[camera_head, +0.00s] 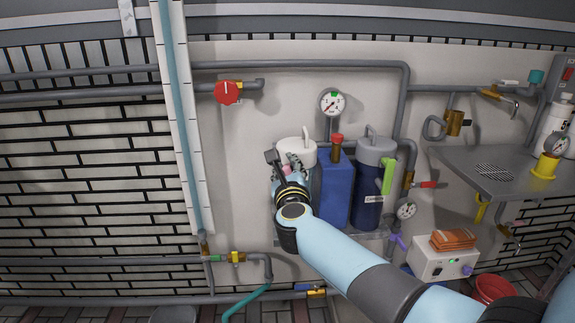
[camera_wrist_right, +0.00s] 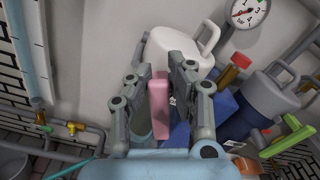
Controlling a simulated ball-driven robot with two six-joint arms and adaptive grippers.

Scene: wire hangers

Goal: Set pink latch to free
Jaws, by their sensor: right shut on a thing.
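The pink latch (camera_wrist_right: 159,108) is an upright pink bar in the right wrist view, between the fingers of my right gripper (camera_wrist_right: 162,82). It appears to be on the near side of the white-topped canister (camera_wrist_right: 178,48). In the head view, my right gripper (camera_head: 283,160) reaches that canister (camera_head: 296,151), and only a small bit of pink shows between the fingers. The gripper is shut on the latch. Its fingers and wrist hide most of the latch and the canister's front. My left gripper is not in view.
A blue box (camera_head: 335,190) and a dark blue canister (camera_head: 368,200) with a green latch (camera_head: 388,176) stand close at the right. A pressure gauge (camera_head: 332,103) is above. A vertical pipe (camera_head: 177,110) runs at the left. Bare wall lies between.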

